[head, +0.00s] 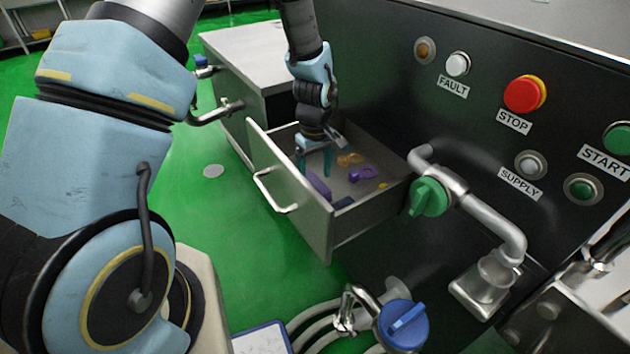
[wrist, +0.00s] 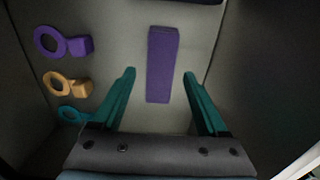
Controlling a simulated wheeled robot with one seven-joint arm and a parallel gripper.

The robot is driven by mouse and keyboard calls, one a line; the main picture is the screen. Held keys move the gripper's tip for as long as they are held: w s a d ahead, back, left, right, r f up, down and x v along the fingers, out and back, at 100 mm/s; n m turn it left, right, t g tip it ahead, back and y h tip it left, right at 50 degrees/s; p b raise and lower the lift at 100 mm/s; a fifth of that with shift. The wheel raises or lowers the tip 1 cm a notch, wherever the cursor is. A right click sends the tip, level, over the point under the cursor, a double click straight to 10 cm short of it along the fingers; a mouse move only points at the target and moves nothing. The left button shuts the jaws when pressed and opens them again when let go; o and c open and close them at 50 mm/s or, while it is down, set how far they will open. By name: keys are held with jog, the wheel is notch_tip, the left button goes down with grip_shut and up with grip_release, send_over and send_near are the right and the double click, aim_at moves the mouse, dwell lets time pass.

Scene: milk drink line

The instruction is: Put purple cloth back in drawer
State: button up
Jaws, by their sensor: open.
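The open drawer (head: 290,213) sticks out from the dark machine front in the head view. Inside it lies a flat purple cloth (head: 319,185), a folded oblong. In the wrist view the purple cloth (wrist: 162,65) lies on the drawer floor, ahead of and between the two fingertips. My gripper (head: 314,165) reaches down into the drawer from above. I cannot tell whether the fingertips touch the drawer floor.
A purple ring piece (wrist: 62,43), an orange one (wrist: 65,86) and a teal one (wrist: 72,114) lie at the drawer's left in the wrist view. A green-handled valve (head: 430,197) and pipe stand right of the drawer. A grey cabinet (head: 245,45) stands behind.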

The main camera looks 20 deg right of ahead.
aim_at(315, 182)
notch_tip(315, 182, up, 9)
jog(key=shift+r, duration=0.15)
dwell(0.5)
